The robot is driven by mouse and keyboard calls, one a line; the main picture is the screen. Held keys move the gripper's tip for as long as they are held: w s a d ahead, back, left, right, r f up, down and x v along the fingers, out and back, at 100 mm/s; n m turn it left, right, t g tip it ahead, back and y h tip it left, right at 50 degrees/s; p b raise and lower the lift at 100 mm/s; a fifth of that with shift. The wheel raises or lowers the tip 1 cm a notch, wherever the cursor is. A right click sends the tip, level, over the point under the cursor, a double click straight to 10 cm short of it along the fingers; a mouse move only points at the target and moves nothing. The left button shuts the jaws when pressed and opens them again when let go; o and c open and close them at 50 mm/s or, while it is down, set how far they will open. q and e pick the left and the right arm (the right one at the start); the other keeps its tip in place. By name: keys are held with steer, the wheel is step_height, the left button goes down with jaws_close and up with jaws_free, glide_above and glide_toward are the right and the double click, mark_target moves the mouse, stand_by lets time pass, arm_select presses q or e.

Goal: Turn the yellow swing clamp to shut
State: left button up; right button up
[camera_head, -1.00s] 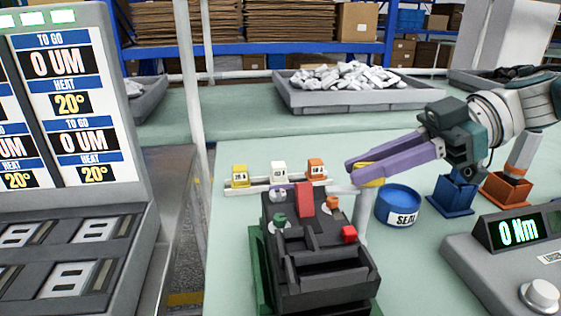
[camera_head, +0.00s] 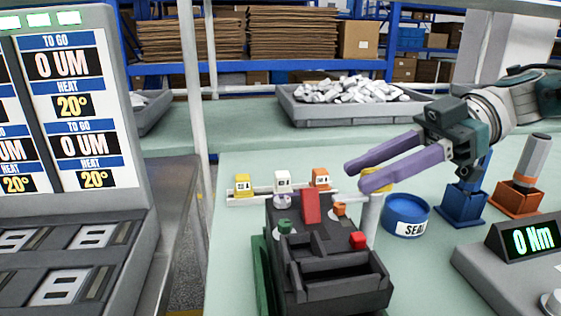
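The yellow swing clamp (camera_head: 374,198) sits at the top of a pale upright post, to the right of the black breaker housing (camera_head: 330,282). It is mostly hidden behind the lower finger of my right gripper (camera_head: 355,177). My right gripper comes in from the right with its two purple fingers apart, pointing left, over the clamp and post. I see nothing held between the fingertips. How far the clamp is turned cannot be told. My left gripper is out of view.
A rail with yellow, white and orange blocks (camera_head: 282,182) stands behind the housing. A blue seal tin (camera_head: 406,214) is right of the post. Blue (camera_head: 463,201) and orange (camera_head: 517,200) holders and the torque display (camera_head: 527,240) are further right. A display panel (camera_head: 78,120) fills the left.

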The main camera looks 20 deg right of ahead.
steer(key=shift+o, duration=0.7)
steer(key=shift+d+f, duration=0.1)
steer(key=shift+d, duration=0.05)
steer(key=shift+d, duration=0.2)
steer(key=b+v, duration=0.3)
steer(key=v, duration=0.6)
steer(key=shift+s+d+r, duration=0.15)
steer(key=shift+s+r, duration=0.05)
steer(key=shift+r, duration=0.05)
steer(key=shift+s, duration=0.1)
